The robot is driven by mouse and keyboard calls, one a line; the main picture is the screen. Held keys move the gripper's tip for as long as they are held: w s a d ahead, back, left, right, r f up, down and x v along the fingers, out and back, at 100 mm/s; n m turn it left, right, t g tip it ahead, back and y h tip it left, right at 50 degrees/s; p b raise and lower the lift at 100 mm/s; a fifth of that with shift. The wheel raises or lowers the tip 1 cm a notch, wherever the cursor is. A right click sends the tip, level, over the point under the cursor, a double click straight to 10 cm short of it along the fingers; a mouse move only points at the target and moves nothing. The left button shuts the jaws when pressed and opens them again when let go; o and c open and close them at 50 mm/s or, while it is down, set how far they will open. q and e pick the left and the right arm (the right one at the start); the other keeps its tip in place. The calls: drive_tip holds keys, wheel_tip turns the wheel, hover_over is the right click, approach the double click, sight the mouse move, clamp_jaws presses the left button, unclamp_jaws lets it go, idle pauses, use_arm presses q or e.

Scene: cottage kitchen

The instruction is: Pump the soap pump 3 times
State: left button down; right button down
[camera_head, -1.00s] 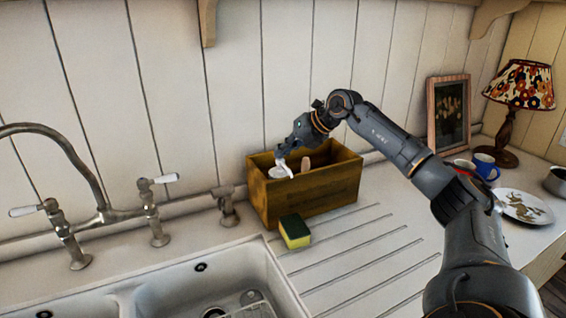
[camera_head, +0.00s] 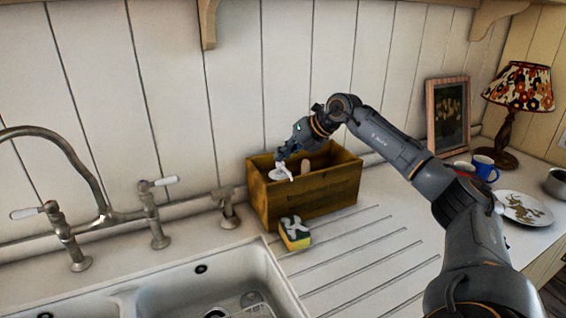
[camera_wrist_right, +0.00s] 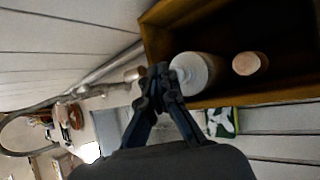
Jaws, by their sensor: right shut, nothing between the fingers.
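The white soap pump (camera_head: 281,173) stands in the wooden box (camera_head: 318,193), its spout pointing over the front edge. In the right wrist view its round white top (camera_wrist_right: 198,72) is partly hidden behind my fingertips. My right gripper (camera_head: 281,160) is shut and empty, at the top of the pump; in the right wrist view its fingertips (camera_wrist_right: 160,74) overlap the pump's edge. I cannot tell whether they touch it. My left gripper is not in view.
A wooden handle (camera_head: 306,165) stands beside the pump in the box. The sink (camera_head: 190,285) and tap (camera_head: 103,213) are at the left. A plate (camera_head: 523,208), mugs (camera_head: 484,167) and a lamp (camera_head: 522,88) are at the right. The ribbed drainboard (camera_head: 365,250) is mostly clear.

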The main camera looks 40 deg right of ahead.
sight(283, 163)
drive_tip(key=shift+r, duration=0.1)
wheel_tip(283, 163, up, 6)
drive_tip(key=p, duration=0.5)
drive_tip(key=shift+r+p, duration=0.1)
drive_tip(key=shift+p, duration=0.25)
idle(1.7)
